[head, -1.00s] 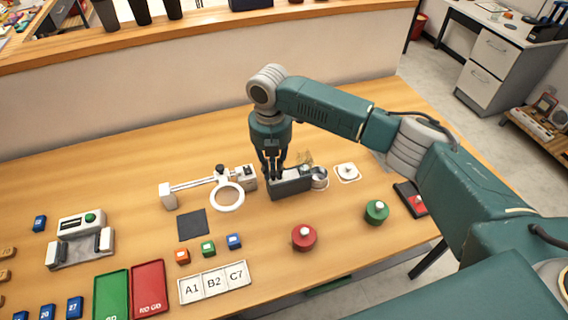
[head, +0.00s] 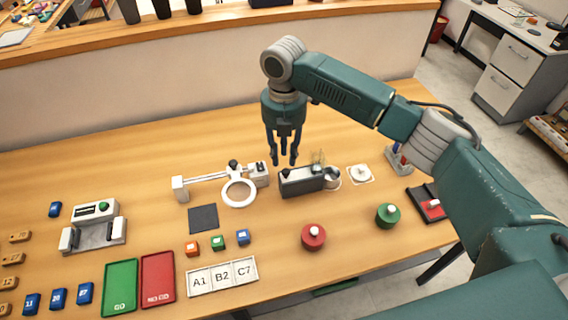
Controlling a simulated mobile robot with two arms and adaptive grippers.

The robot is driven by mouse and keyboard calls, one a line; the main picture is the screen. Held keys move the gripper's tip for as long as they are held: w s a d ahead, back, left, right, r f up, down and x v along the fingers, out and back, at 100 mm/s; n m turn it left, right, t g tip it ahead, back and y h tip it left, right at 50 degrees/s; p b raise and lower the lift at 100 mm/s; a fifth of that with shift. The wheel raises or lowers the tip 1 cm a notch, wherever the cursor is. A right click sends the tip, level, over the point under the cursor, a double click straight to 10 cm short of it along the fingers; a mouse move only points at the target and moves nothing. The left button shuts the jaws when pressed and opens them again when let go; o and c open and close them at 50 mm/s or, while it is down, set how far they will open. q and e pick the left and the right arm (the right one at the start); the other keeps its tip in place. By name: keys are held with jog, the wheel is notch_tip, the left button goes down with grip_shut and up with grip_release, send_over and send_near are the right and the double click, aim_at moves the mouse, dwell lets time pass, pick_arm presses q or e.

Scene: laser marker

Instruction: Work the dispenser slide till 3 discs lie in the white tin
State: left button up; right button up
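The dispenser (head: 300,182) is a long dark grey block on the wooden table, with a small black knob at its left end and a clear part on top near its right end. A round pale tin (head: 333,181) stands against its right end; whether any discs lie in it is too small to tell. My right gripper (head: 283,162) points down just above and behind the dispenser's left end. Its fingers are apart with nothing between them, and it appears clear of the dispenser. My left gripper is out of view.
A white stand with a ring (head: 239,193) is close left of the dispenser. A white square plate with a round piece (head: 360,174) lies to its right. A red knobbed weight (head: 313,237) and a green one (head: 387,215) stand in front. Table behind the dispenser is clear.

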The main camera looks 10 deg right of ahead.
notch_tip(320, 180, up, 7)
jog(key=shift+f, duration=0.2)
jog(key=shift+a, duration=0.1)
dwell(1.6)
